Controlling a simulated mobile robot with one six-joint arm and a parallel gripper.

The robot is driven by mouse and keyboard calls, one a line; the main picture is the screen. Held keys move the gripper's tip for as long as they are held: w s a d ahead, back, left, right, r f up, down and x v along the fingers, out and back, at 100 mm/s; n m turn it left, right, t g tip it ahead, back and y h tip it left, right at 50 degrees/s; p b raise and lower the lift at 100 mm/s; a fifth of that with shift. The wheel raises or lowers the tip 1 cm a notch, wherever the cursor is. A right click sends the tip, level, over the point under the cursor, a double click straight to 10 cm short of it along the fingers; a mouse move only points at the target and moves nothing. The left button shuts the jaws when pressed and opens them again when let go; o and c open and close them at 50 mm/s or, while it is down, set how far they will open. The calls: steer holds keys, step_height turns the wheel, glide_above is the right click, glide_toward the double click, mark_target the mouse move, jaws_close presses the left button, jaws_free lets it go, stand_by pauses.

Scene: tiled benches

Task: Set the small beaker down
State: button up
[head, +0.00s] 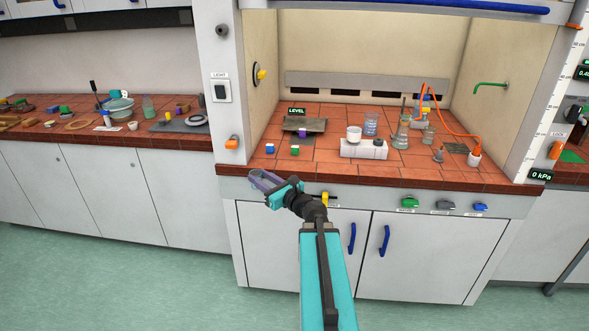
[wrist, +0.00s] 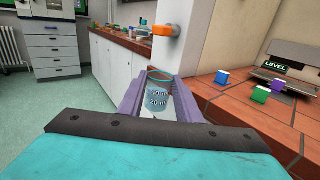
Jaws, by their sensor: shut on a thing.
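The small beaker (wrist: 158,97) is clear glass with white volume marks, seen in the wrist view between the two purple fingers. My gripper (wrist: 157,90) is shut on it. In the head view my gripper (head: 262,181) is in front of the left part of the fume hood bench (head: 255,173), near its front edge. The beaker is hard to make out in the head view. In the wrist view the beaker's lower part is partly hidden by my gripper body.
On the hood bench stand small coloured blocks (head: 270,148), a hotplate (head: 364,151) with a white vessel, and several glass vessels (head: 400,138). Bare tiles show at the front left. The left bench (head: 75,130) holds bowls and tools. An orange fixture (wrist: 168,30) is on the hood post.

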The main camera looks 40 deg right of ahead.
steer(key=a+f+n+g+y+b, duration=0.1)
steer(key=a+y, duration=0.4)
steer(key=a, duration=0.7)
steer(key=a+f+n+g+y, duration=0.4)
steer(key=a+n+y, duration=0.1)
steer(key=a, duration=0.7)
steer(key=a+f+n+g+y+b, duration=0.1)
steer(key=a+n+y, duration=0.3)
steer(key=a, duration=0.8)
steer(key=shift+s+a+f+n+g+y+b, duration=0.25)
steer(key=shift+a+f+n+g+y+b, duration=0.2)
steer(key=shift+f+g, duration=0.3)
steer(key=shift+r, duration=0.15)
